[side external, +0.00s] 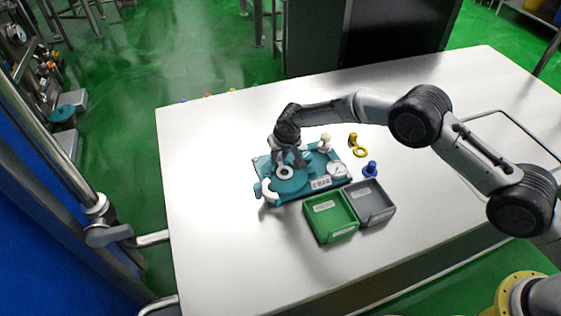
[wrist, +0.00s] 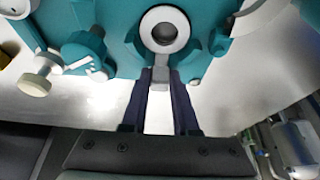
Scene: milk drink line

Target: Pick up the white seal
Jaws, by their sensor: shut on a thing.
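The white seal, a ring with a short tab, shows in the wrist view (wrist: 179,20) and in the side external view (side external: 285,173). It sits at a round opening of the teal fixture (side external: 292,189), which also fills the top of the wrist view (wrist: 90,15). My gripper (wrist: 161,78) has its two dark fingers on either side of the seal's tab and is shut on it. In the side external view my gripper (side external: 287,160) points down over the fixture's left part and partly covers the seal. Whether the seal is clear of the fixture cannot be told.
A cream knob (side external: 324,142) stands at the fixture's back, and a white curved piece (side external: 268,191) is at its left. A green tray (side external: 315,222) and a grey tray (side external: 388,209) stand in front. A yellow ring piece (side external: 361,152) and blue piece (side external: 370,169) lie right. The table's left is clear.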

